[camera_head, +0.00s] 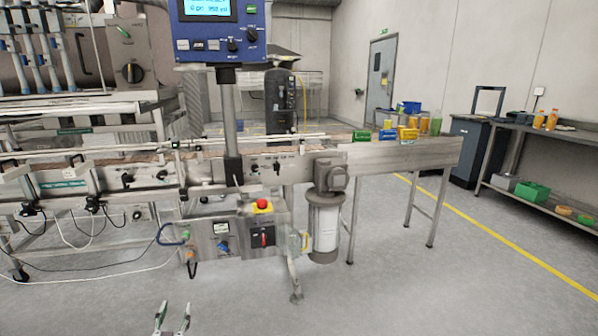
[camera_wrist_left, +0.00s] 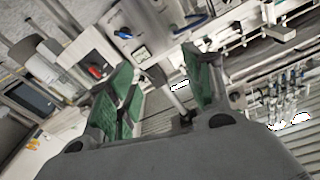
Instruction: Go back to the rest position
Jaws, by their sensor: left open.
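My left gripper (camera_head: 172,318) shows at the bottom edge of the head view, low in front of the filling machine. Its two fingers stand apart with nothing between them. In the left wrist view the gripper (camera_wrist_left: 165,95) shows green finger pads, spread open and empty, with the machine beyond them. My right gripper is in neither view.
The conveyor (camera_head: 270,158) runs across the head view, with a control box and red emergency button (camera_head: 262,206) below it. A blue control panel (camera_head: 216,30) stands above. Bottles and boxes sit at its right end. A shelf table (camera_head: 560,138) stands right. The floor in front is clear.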

